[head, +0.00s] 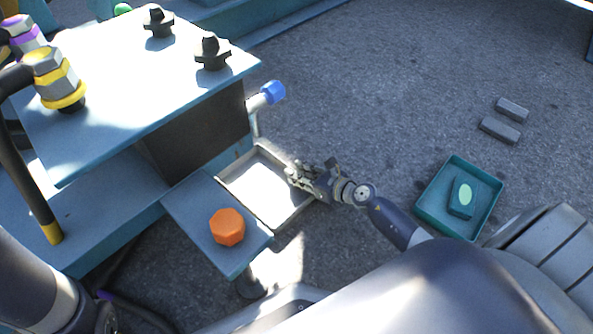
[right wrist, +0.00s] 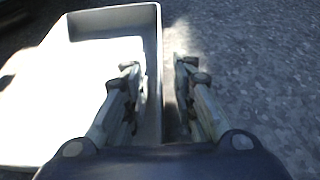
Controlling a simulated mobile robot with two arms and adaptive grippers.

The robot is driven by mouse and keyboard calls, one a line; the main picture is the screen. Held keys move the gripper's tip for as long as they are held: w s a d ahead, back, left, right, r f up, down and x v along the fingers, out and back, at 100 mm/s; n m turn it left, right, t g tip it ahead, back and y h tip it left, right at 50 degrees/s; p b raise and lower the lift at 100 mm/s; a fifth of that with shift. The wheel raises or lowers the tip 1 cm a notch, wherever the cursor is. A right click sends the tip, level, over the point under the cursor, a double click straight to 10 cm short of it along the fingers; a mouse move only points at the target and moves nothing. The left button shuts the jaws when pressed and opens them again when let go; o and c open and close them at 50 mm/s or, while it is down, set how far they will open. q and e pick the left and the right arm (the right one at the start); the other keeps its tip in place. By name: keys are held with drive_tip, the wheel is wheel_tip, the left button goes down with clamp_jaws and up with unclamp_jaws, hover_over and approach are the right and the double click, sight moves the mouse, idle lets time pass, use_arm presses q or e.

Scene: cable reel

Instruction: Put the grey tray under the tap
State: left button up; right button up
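The grey tray (head: 303,214), shallow and open, lies on the right side of the small blue shelf, its inside lit bright white. The tap, with a blue knob (head: 273,92) and a short downward pipe, sticks out of the machine's side; the tray's far corner is close below it in the head view. My right gripper (head: 300,174) is at the tray's right wall. In the right wrist view its fingers (right wrist: 158,90) are apart, one inside the tray and one outside the wall (right wrist: 152,75), with gaps visible. My left gripper is out of view.
An orange octagonal knob (head: 227,227) sits on the small blue shelf (head: 190,200) beside the tray. A teal bin (head: 432,208) with a green-topped block stands right on the floor. Two grey blocks (head: 500,130) lie farther back. The floor between is clear.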

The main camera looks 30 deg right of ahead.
drive_tip(key=p+v, duration=0.2)
drive_tip(key=v, duration=0.7)
drive_tip(key=shift+s+r+p, duration=0.1)
drive_tip(key=shift+p, duration=0.2)
drive_tip(key=shift+s+d+r, duration=0.25)
drive_tip(key=shift+s+d, duration=0.05)
drive_tip(key=shift+s, duration=0.3)
